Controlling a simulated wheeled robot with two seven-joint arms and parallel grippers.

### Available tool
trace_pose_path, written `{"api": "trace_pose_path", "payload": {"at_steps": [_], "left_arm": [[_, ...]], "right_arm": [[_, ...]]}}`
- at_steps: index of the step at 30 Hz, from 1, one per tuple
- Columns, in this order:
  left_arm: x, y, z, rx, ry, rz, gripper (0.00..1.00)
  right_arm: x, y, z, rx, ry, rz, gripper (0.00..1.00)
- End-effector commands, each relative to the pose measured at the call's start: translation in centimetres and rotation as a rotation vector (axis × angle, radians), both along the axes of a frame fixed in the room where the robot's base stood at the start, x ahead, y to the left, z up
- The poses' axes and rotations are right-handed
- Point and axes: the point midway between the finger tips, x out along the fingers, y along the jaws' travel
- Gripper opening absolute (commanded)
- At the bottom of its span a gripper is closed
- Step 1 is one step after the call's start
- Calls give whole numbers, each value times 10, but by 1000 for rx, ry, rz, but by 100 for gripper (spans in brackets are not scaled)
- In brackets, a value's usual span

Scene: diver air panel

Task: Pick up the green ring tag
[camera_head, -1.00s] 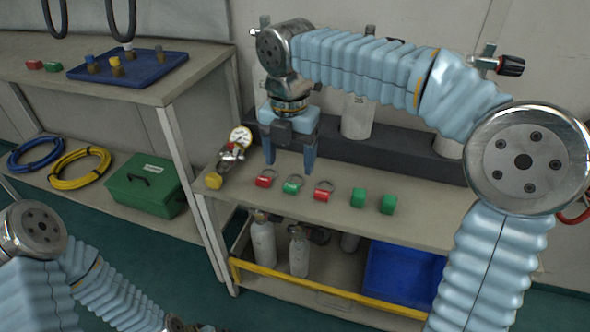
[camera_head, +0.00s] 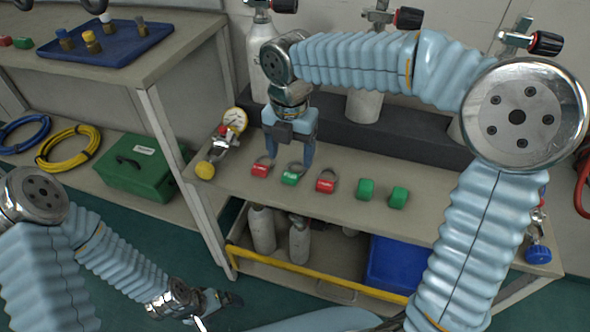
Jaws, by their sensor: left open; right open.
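The green ring tag (camera_head: 290,179) lies on the bench between two red ring tags, one to its left (camera_head: 261,170) and one to its right (camera_head: 327,186). Its metal ring points toward the back of the bench. My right gripper (camera_head: 288,161) is open and points down, its fingers appearing just behind and above the green tag. Nothing is between the fingers that I can make out; whether the tips touch the bench I cannot tell. My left gripper (camera_head: 217,303) is low at the bottom, away from the bench, open.
Two green blocks (camera_head: 366,189) sit right of the tags. Gas cylinders (camera_head: 363,106) stand behind in a dark rack. A side table holds a blue tray (camera_head: 120,50). A yellow rail (camera_head: 300,268) runs below the bench.

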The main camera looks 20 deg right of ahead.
Motion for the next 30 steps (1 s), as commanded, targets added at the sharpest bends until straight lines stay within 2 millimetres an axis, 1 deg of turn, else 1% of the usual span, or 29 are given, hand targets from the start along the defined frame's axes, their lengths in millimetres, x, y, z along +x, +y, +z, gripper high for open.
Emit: {"api": "trace_pose_path", "payload": {"at_steps": [6, 9, 12, 17, 27, 29, 30], "left_arm": [[0, 0, -2, 0, 0, 0, 100], [0, 0, -2, 0, 0, 0, 100], [0, 0, -2, 0, -1, 0, 100], [0, 0, -2, 0, 0, 0, 100], [0, 0, -2, 0, 0, 0, 100], [0, 0, -2, 0, 0, 0, 100], [0, 0, -2, 0, 0, 0, 100]], "right_arm": [[-3, -3, -36, -2, 4, 1, 72], [-3, -2, -45, 0, 2, 1, 72], [-3, -2, -49, 1, 2, 1, 72], [-2, -2, -48, 1, 1, 1, 72], [-2, -2, -48, 1, 1, 1, 20], [-2, -2, -48, 1, 1, 1, 11], [-2, -2, -48, 1, 1, 1, 8]]}}
